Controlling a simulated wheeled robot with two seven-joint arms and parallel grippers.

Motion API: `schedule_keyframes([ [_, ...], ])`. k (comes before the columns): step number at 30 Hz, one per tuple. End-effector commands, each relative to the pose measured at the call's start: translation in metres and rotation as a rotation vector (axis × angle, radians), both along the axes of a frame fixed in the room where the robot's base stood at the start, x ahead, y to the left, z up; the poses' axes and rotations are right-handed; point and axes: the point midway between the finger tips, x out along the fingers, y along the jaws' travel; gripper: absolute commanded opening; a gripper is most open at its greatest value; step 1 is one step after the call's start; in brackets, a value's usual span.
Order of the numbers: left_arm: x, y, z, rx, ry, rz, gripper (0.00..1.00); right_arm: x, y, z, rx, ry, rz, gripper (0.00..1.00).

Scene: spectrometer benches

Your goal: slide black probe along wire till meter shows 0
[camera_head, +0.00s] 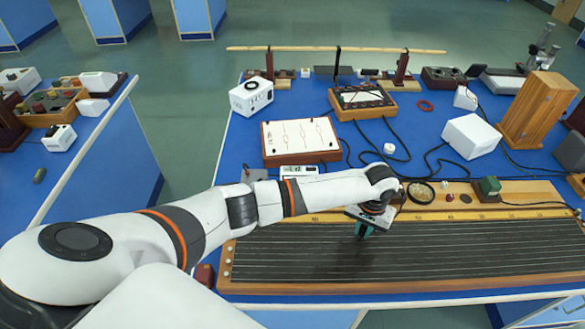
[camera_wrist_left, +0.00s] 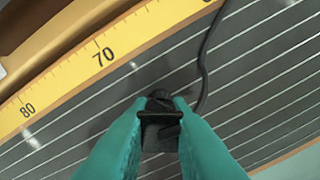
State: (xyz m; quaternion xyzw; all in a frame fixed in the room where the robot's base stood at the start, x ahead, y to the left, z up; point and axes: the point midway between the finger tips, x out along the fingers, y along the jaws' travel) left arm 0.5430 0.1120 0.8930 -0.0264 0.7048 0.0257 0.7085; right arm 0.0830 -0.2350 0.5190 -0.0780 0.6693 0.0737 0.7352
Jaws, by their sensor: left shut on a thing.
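My left gripper (camera_head: 363,230) reaches over the wire board, pointing down with teal fingers. In the left wrist view the fingers (camera_wrist_left: 160,125) are shut on the black probe (camera_wrist_left: 160,108), and a black lead runs from near it toward the top. The probe is over the dark wire bed, below the yellow scale (camera_wrist_left: 130,38), to the right of the 70 mark. I cannot tell whether its tip touches a wire. The wire board (camera_head: 450,248) has several parallel wires. A small white meter with a display (camera_head: 299,171) stands behind my forearm; its reading is too small to read. My right gripper is not in view.
A white-topped board (camera_head: 300,138), a wooden-based instrument (camera_head: 362,100) and a white box (camera_head: 470,136) stand behind the wire board. Black cables (camera_head: 430,160) cross the blue table. The wire bed right of my gripper is clear.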

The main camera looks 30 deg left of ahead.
Motion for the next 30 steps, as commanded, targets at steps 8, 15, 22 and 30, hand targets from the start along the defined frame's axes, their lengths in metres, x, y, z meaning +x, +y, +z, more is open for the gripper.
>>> schedule_keyframes([
  [8, -0.005, 0.0011, -0.0068, 0.005, 0.013, 0.0, 0.0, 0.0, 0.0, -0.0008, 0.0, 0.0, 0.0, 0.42],
  [15, -0.0049, 0.0011, -0.0068, 0.005, 0.013, 0.0, 0.0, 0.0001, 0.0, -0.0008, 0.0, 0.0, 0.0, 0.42],
  [22, -0.0039, -0.0005, -0.0061, 0.005, 0.013, -0.001, 0.0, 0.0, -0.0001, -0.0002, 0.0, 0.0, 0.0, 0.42],
  [30, -0.0001, -0.0072, -0.0041, 0.002, 0.012, -0.001, 0.0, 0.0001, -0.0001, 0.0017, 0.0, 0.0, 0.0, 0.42],
])
